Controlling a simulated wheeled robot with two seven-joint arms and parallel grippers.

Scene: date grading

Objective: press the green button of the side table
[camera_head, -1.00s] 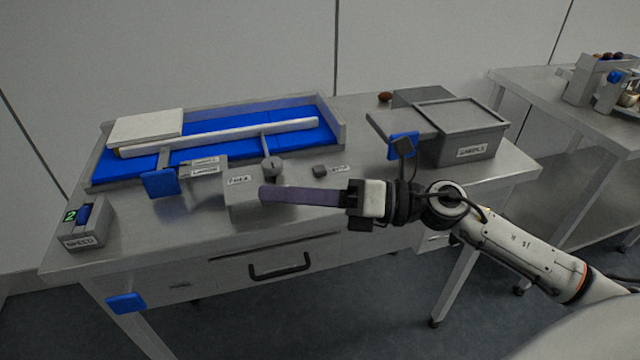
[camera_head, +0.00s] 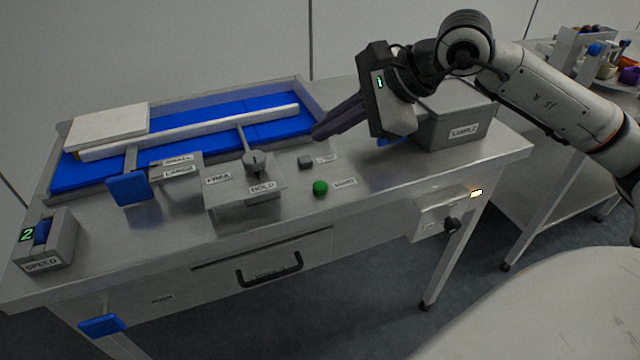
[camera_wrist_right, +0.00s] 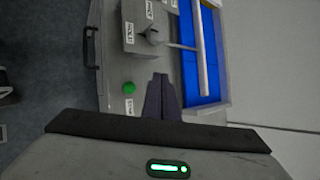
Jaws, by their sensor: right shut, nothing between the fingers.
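The green button (camera_head: 320,187) is a small round knob on the metal table top, right of the grey lever box and left of a small label. It also shows in the right wrist view (camera_wrist_right: 129,88), left of my fingers. My right gripper (camera_head: 318,133) is shut and empty, its dark fingers pointing left above the table, behind and apart from the button. In the right wrist view its closed fingers (camera_wrist_right: 160,80) point up the picture. My left gripper is not in view.
The side table (camera_head: 380,190) also carries a lever box (camera_head: 240,200), a small dark button (camera_head: 305,162), a blue-bedded tray (camera_head: 312,115), a speed box (camera_head: 45,245) and a lidded grey bin (camera_head: 450,125). Bare table top surrounds the green button.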

